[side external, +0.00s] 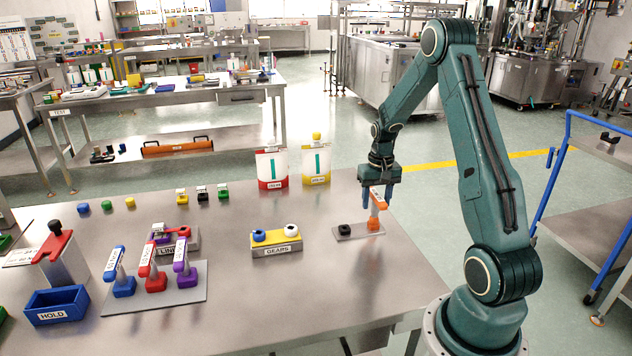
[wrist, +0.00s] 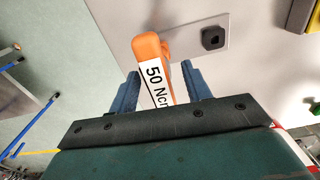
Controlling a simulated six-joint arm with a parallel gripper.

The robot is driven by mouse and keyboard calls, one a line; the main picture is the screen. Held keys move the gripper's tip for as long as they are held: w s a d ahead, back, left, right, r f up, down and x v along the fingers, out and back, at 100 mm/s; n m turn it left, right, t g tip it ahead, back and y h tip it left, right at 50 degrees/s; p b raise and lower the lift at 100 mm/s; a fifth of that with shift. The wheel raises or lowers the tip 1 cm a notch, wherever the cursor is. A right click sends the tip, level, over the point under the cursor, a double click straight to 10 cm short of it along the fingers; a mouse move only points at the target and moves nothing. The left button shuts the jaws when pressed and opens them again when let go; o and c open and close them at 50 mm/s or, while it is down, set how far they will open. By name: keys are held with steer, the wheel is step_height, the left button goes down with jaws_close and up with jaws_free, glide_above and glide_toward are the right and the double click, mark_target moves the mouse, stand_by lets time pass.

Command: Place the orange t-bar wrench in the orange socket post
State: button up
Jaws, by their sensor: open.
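The orange t-bar wrench (side external: 377,200) stands roughly upright at the orange socket post (side external: 374,224), on the small grey plate (side external: 354,237) at the right of the table. Its lower end appears to be in the post; how deep it sits cannot be told. My gripper (side external: 378,195) is above and around the wrench's upper part, pointing down. In the wrist view the wrench's white-labelled orange handle (wrist: 153,62) lies between my open fingers (wrist: 161,85), with a gap beside the right finger.
A black socket post (side external: 344,230) stands left on the same plate. A yellow gears block (side external: 276,242) is farther left. Blue, red and purple t-bar wrenches (side external: 150,272) stand on a grey rack (side external: 190,292). The front table middle is clear.

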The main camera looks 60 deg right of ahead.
step_height(320, 180, up, 12)
steer(key=shift+f, duration=0.15)
stand_by(0.3)
steer(key=shift+a, duration=0.1)
steer(key=s+a+r+n+t+h, duration=0.1)
steer(key=a+r+n, duration=0.1)
steer(key=a+r, duration=0.5)
steer(key=a+r+n+t, duration=0.15)
steer(key=a+r, duration=0.25)
steer(key=a, duration=0.7)
steer(key=s+a+n+t+y, duration=0.1)
steer(key=s+a+n+t, duration=0.2)
steer(key=s+a, duration=0.9)
steer(key=a+n, duration=0.2)
steer(key=n, duration=0.1)
steer(key=shift+r, duration=0.35)
